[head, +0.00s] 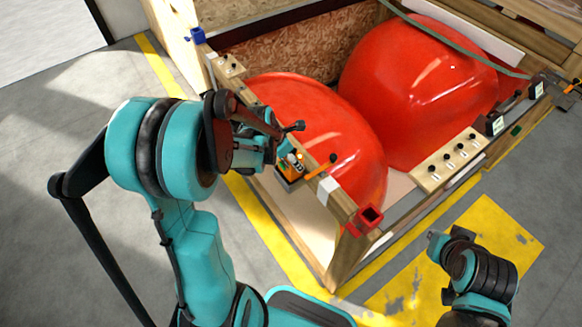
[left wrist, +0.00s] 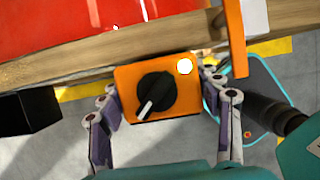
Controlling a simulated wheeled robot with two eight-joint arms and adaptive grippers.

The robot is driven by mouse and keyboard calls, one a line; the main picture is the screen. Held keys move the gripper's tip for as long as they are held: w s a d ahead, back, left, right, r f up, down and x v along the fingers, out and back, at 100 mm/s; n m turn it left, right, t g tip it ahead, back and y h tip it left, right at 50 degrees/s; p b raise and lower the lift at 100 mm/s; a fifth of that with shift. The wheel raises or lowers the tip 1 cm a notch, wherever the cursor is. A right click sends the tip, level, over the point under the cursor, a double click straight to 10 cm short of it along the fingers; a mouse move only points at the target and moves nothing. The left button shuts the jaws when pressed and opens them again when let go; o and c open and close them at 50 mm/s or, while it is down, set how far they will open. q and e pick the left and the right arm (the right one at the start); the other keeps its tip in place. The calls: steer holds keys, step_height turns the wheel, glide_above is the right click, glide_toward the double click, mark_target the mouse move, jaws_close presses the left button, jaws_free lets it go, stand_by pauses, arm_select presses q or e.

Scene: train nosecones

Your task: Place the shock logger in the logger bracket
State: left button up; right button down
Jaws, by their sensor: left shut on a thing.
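The shock logger appears to be the orange box (left wrist: 178,106) with a black knob and a lit lamp, in the left wrist view. My left gripper (left wrist: 165,98) is shut on it, fingers on both sides. In the head view the logger (head: 287,173) and my left gripper (head: 275,150) are close beside the crate's near wooden rail; contact with the rail is unclear. I cannot tell for sure which part is the logger bracket; an orange upright piece (left wrist: 236,38) stands just right of the logger. My right gripper (head: 438,243) is at lower right, its jaws unclear.
A wooden crate (head: 338,262) holds two large red nosecones (head: 325,125) (head: 420,95). A red square socket (head: 369,217) sits at its near corner, and a blue fitting (head: 196,35) at the far left. A black block (left wrist: 25,111) juts out left of the logger. Floor (head: 60,230) is free at left.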

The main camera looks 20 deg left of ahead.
arm_select(q)
step_height(320, 180, down, 4)
steer(key=b, duration=0.2)
steer(key=shift+b, duration=0.35)
steer(key=shift+r, duration=0.15)
steer(key=o, duration=1.5)
